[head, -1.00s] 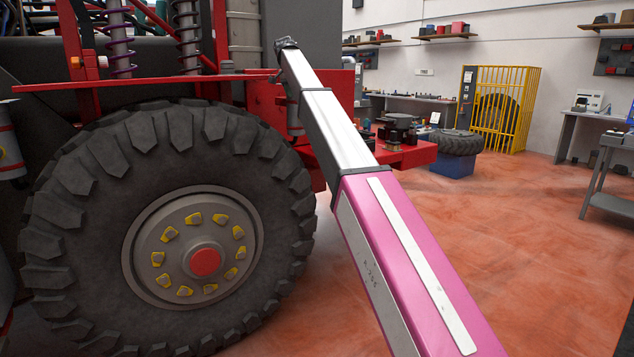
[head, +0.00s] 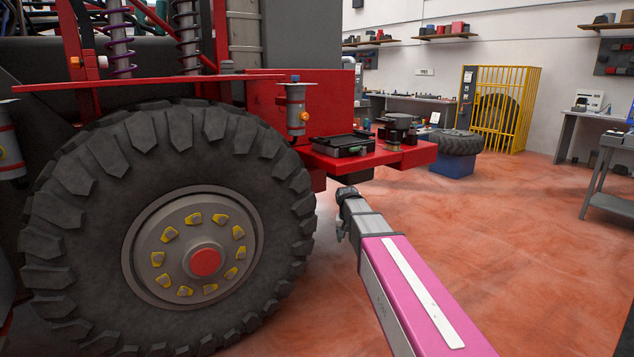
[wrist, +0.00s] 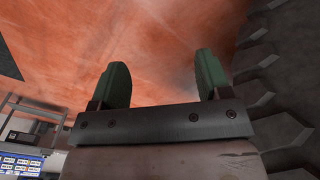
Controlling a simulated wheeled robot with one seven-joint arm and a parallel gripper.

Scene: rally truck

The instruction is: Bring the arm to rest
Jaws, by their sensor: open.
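My arm, with its pink and silver links, reaches in from the lower right of the head view and is shortened and low. Its end is beside the right edge of the big truck tyre (head: 90,160), below the red truck shelf (head: 400,155). In the wrist view my gripper (wrist: 160,85) shows two green fingers spread wide apart. Nothing is between them; the orange floor (wrist: 160,40) lies beyond. The tyre tread (wrist: 280,70) is close on the right of the wrist view. In the head view the fingers cannot be made out.
A black tray (head: 343,145) and a dark device (head: 400,130) sit on the red shelf. A loose tyre on a blue stand (head: 452,165), a yellow cage (head: 505,105) and a grey bench (head: 610,165) stand farther back. The floor on the right is clear.

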